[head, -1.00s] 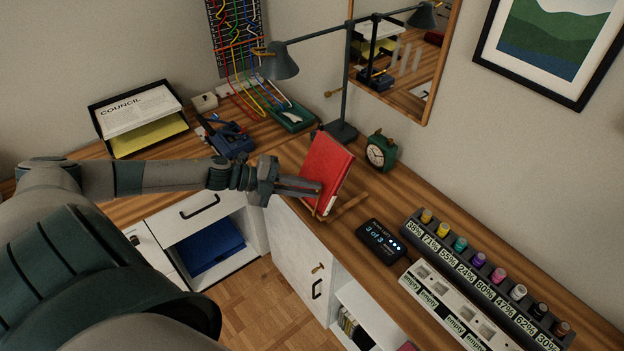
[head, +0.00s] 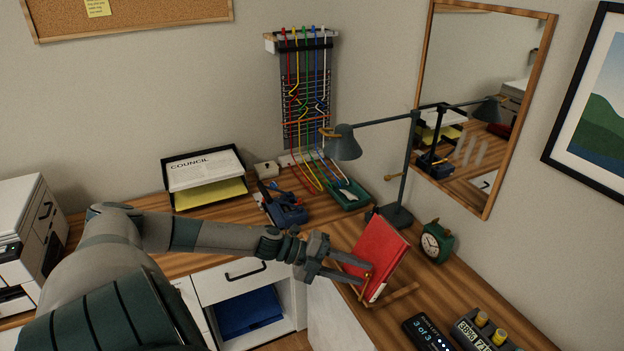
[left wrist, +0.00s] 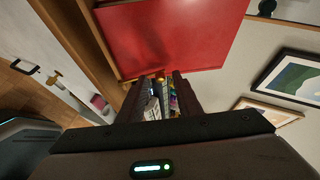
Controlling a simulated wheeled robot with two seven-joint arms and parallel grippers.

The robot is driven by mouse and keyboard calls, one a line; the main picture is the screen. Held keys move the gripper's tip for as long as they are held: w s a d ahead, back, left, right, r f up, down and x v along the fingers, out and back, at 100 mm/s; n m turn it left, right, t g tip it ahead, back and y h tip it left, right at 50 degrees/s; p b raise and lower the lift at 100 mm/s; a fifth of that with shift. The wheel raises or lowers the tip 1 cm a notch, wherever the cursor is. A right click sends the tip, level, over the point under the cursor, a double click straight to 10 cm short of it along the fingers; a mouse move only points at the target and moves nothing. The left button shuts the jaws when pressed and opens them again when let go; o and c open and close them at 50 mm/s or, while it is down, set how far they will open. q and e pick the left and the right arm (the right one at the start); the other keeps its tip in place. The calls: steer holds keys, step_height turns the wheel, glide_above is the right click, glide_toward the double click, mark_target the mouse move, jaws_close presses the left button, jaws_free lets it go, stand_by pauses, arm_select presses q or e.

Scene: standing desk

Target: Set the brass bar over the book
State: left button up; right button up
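The red book (head: 377,257) leans back on a small wooden stand (head: 403,292) on the desk. In the left wrist view the book (left wrist: 175,35) fills the top, with a wooden edge of the stand along its left. My left gripper (head: 365,274) is at the book's left side, close to its lower part; I cannot tell whether it touches. My right gripper is not in view.
A green clock (head: 436,242) and the desk lamp's base (head: 396,215) stand behind the book. A dark display (head: 428,334) sits in front to the right. A paper tray (head: 205,180) and a blue device (head: 287,210) are farther left.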

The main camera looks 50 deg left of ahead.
arm_select(q)
steer(key=p+v, duration=0.3)
steer(key=v, duration=1.3)
steer(key=shift+s+a+r, duration=0.15)
steer(key=shift+a+r, duration=0.05)
steer(key=shift+a, duration=0.05)
stand_by(0.4)
stand_by(0.6)
